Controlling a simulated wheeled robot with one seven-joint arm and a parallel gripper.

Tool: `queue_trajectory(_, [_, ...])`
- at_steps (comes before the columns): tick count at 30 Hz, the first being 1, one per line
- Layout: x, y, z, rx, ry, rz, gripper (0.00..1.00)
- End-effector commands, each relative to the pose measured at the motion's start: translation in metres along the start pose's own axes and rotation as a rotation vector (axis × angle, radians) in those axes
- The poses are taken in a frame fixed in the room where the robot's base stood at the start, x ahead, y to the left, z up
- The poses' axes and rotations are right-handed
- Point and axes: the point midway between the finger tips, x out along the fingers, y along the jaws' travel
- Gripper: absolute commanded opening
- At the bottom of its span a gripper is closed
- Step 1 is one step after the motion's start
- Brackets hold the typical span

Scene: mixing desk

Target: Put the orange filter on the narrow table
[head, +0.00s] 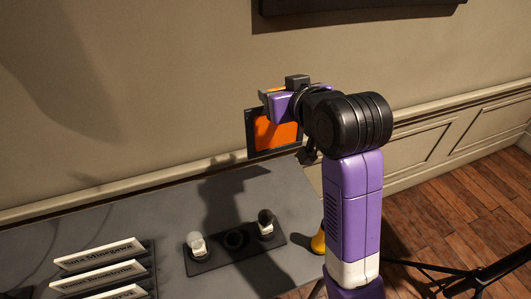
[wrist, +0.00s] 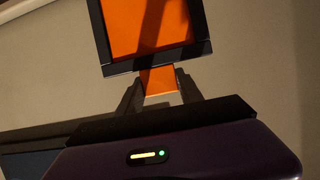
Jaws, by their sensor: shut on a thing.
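The orange filter (head: 275,134) is an orange square in a dark frame, held up above the back edge of a grey table (head: 180,212). My gripper (head: 270,97) is shut on it. In the wrist view, the filter (wrist: 150,28) stands out beyond the fingers, and my gripper (wrist: 158,88) closes on an orange tab below its dark frame. The filter is apart from the table top. I cannot tell whether this grey table is the narrow table.
On the grey table are white name plates (head: 100,254) in dark holders and a dark strip (head: 235,252) with a pale bulb and a dark knob-like piece. A yellow object (head: 318,241) stands at the table's right end. Black stand legs (head: 470,272) are on the wooden floor at right.

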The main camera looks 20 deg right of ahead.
Motion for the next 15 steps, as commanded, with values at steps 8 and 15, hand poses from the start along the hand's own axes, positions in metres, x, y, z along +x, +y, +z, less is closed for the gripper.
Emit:
queue_trajectory(8, [0.027, 0.0, 0.068, 0.0, -0.006, -0.001, 0.0])
queue_trajectory(15, [0.044, 0.0, 0.107, 0.0, -0.001, -0.001, 0.0])
